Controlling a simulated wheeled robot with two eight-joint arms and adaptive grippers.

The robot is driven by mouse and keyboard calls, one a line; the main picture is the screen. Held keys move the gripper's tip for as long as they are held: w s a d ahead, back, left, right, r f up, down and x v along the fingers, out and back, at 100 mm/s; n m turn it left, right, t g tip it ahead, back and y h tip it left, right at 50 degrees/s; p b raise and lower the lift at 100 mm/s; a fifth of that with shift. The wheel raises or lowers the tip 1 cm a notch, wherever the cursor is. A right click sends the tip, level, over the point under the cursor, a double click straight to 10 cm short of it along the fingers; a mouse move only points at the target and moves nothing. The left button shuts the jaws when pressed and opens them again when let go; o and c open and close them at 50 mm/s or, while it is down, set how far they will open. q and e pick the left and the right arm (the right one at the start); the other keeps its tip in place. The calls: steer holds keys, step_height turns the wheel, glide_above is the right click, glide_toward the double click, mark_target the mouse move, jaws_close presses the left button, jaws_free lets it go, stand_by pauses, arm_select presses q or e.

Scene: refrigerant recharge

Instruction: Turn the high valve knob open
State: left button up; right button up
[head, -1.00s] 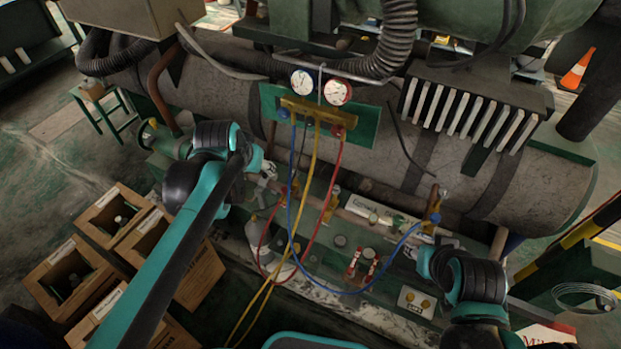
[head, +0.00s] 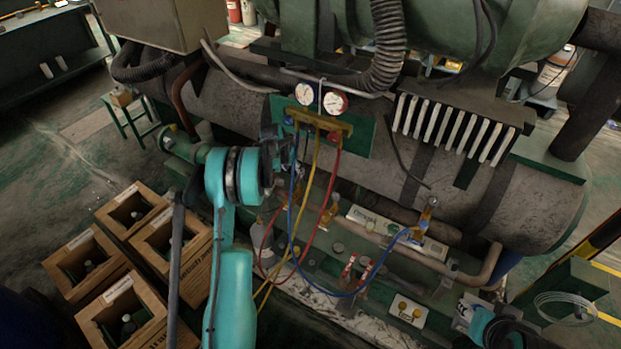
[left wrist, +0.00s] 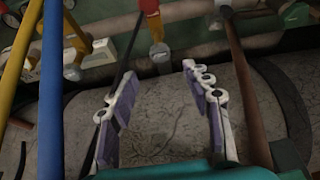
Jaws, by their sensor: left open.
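The manifold (head: 322,122) is a brass bar on a green plate, with a blue-rimmed gauge (head: 304,94) and a red-rimmed gauge (head: 335,103) above it. A red knob (head: 333,137) is at its right end, and a blue knob (head: 289,120) is at its left end. My left gripper (head: 290,146) is beside the manifold's left end, partly hidden by its own arm. In the left wrist view, its two fingers (left wrist: 152,88) are apart with nothing between them. A small red part (left wrist: 160,50) shows beyond them; I cannot tell whether it is the knob.
Blue (head: 292,205), yellow (head: 308,190) and red (head: 331,185) hoses hang below the manifold, close to my left gripper. A thick ribbed duct (head: 389,40) is above right. Wooden crates (head: 80,250) stand on the floor at left.

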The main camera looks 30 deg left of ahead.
mark_target(299, 179)
arm_select(q)
steer(key=b+x, duration=0.3)
steer(key=x, duration=0.5)
steer(key=shift+a, duration=0.1)
jaws_close()
